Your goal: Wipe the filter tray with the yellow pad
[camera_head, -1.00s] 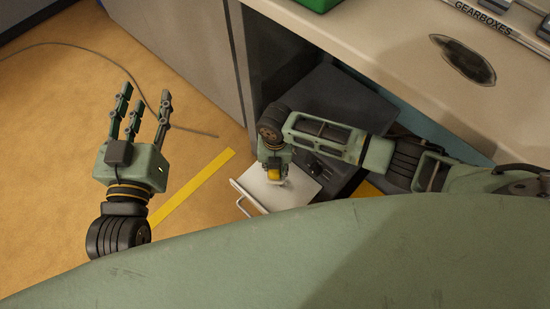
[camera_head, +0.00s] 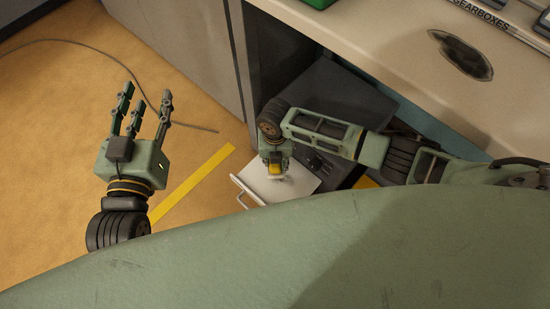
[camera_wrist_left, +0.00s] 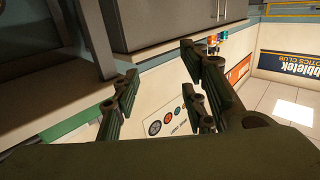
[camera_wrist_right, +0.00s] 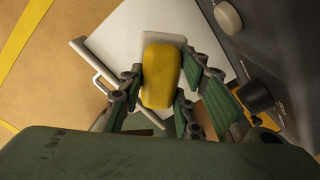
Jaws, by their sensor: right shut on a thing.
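The filter tray (camera_head: 262,192) is a pale, flat tray with a wire handle (camera_head: 240,199), sticking out from a dark machine under the counter. It also shows in the right wrist view (camera_wrist_right: 117,42). My right gripper (camera_head: 276,168) is above the tray, shut on the yellow pad (camera_wrist_right: 160,75). The pad has a whitish base that appears to lie at the tray's surface; I cannot tell if it touches. My left gripper (camera_head: 140,97) is open and empty, raised over the floor to the left, well away from the tray. It also shows in the left wrist view (camera_wrist_left: 165,80).
The dark machine (camera_head: 340,110) stands in the opening under the pale counter (camera_head: 400,50). A grey cabinet (camera_head: 190,50) is left of it. A yellow floor stripe (camera_head: 195,183) and a dark cable (camera_head: 150,98) lie on the open tan floor.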

